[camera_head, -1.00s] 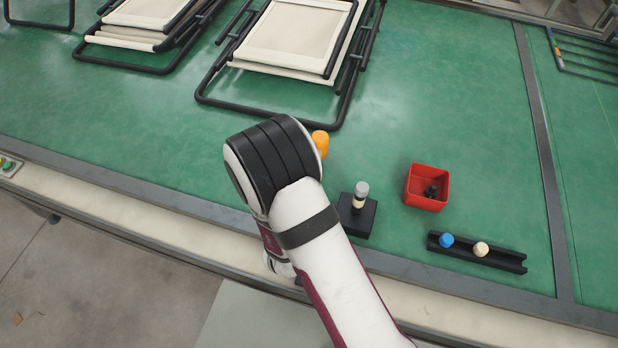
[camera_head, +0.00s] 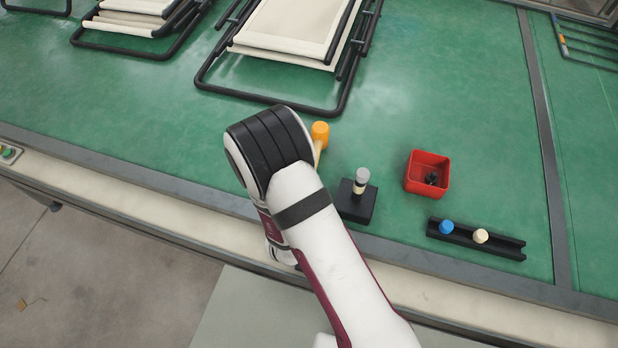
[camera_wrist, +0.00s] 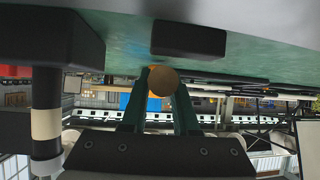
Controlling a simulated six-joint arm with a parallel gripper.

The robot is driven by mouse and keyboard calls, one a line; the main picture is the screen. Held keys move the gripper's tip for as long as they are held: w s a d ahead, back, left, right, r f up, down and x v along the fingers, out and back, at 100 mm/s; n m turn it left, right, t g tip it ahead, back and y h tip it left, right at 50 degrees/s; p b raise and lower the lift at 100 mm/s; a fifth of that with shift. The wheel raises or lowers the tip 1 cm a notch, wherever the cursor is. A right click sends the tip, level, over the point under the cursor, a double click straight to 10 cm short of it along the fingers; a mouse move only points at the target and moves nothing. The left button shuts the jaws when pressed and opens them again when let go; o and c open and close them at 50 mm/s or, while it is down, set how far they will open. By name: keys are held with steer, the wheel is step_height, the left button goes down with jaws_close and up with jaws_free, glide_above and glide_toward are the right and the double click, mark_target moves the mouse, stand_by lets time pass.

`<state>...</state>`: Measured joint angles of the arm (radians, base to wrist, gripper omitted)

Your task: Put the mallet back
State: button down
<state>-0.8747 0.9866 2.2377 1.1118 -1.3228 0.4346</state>
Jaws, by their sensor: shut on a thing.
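The mallet has an orange head (camera_head: 320,133) and a pale handle, partly showing past my wrist in the head view. In the wrist view, my gripper (camera_wrist: 160,95) is shut on the mallet, with the round tan end of its handle (camera_wrist: 162,82) between the two dark green fingers. A bit of orange shows just behind it. In the head view my wrist hides the fingers and most of the handle. A black block (camera_wrist: 188,38) shows beyond the fingers in the wrist view; I cannot tell whether the mallet touches it.
A black base (camera_head: 357,205) with a grey-topped post stands right of my wrist; its cream band (camera_wrist: 45,124) shows close in the wrist view. A red bin (camera_head: 412,182) and a black rail (camera_head: 508,245) with blue and cream pieces lie further right. Folded loungers (camera_head: 285,35) lie behind.

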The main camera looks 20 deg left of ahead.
steer(key=shift+f, duration=0.4)
steer(key=c, duration=0.6)
jaws_free()
steer(key=v, duration=1.2)
steer(key=shift+w+d+m, duration=0.1)
steer(key=shift+w+m, duration=0.1)
steer(key=shift+m, duration=0.1)
steer(key=d+r+m+g+y, duration=0.2)
steer(key=d+r+m+g, duration=0.25)
steer(key=r+g, duration=0.35)
steer(key=s+d+r+m+g, duration=0.1)
steer(key=s+d+r+g, duration=0.1)
steer(key=s+d+r, duration=0.2)
steer(key=s+d+r+g+h, duration=0.1)
steer(key=s+d+r, duration=0.3)
steer(key=s+d, duration=0.6)
steer(key=shift+m+g, duration=0.35)
steer(key=shift+g, duration=0.35)
